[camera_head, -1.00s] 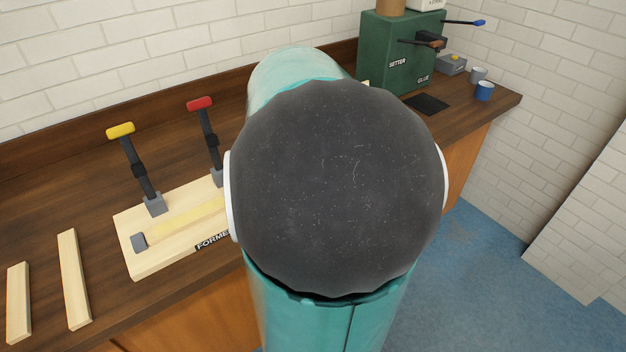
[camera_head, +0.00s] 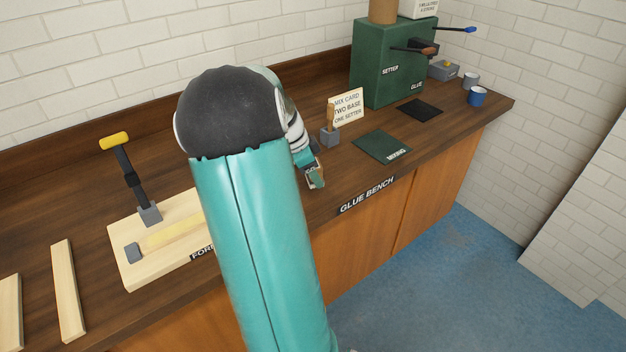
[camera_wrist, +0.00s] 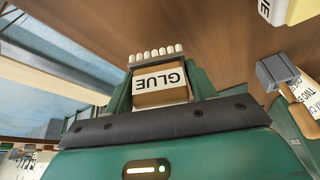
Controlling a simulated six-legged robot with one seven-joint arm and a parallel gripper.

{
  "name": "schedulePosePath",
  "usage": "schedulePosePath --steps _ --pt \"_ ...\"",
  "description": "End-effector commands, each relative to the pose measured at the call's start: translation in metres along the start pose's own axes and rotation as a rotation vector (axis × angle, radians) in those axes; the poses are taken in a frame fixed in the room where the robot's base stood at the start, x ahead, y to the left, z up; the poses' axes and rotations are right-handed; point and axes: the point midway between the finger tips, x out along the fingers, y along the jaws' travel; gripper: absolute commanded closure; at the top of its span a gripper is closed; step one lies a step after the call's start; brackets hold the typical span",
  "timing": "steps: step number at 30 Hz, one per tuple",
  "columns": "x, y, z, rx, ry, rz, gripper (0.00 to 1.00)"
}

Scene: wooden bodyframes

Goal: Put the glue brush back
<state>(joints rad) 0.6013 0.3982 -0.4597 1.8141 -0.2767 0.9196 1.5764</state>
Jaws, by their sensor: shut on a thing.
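My gripper (camera_head: 316,180) is low over the bench's front part, mostly hidden behind my arm in the head view. In the wrist view my gripper (camera_wrist: 160,88) is shut on a brown block labelled GLUE, with a row of white tufts along its far edge. This looks like the glue brush (camera_wrist: 160,97); the label reads upside down. A grey holder block (camera_head: 330,138) with an upright wooden handle (camera_head: 331,113) stands in front of the mix card (camera_head: 349,107). The holder (camera_wrist: 277,71) and handle (camera_wrist: 300,113) also show at the right of the wrist view.
The green mixing mat (camera_head: 382,147) lies right of the holder. Behind it are a dark pad (camera_head: 420,108), the green glue dispenser (camera_head: 385,62) and cups (camera_head: 478,97). The former (camera_head: 150,255) with a yellow-handled clamp (camera_head: 133,180) and wooden strips (camera_head: 68,290) lie left.

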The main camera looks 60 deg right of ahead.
Motion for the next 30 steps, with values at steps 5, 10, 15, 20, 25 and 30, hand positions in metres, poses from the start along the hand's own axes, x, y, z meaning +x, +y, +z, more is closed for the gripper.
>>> schedulePosePath --steps 5,10,15,20,25,30 --pt "0.023 -0.003 0.009 -0.003 0.0 0.003 0.66" --pt "0.032 -0.003 0.013 -0.001 -0.001 0.0 0.66" --pt "0.032 -0.003 0.013 -0.001 0.0 0.0 0.66" --pt "0.035 -0.003 0.014 -0.001 0.0 0.0 0.39" --pt "0.034 -0.003 0.014 -0.001 0.0 0.0 0.23" --pt "0.034 -0.003 0.014 -0.001 0.0 0.0 0.23"
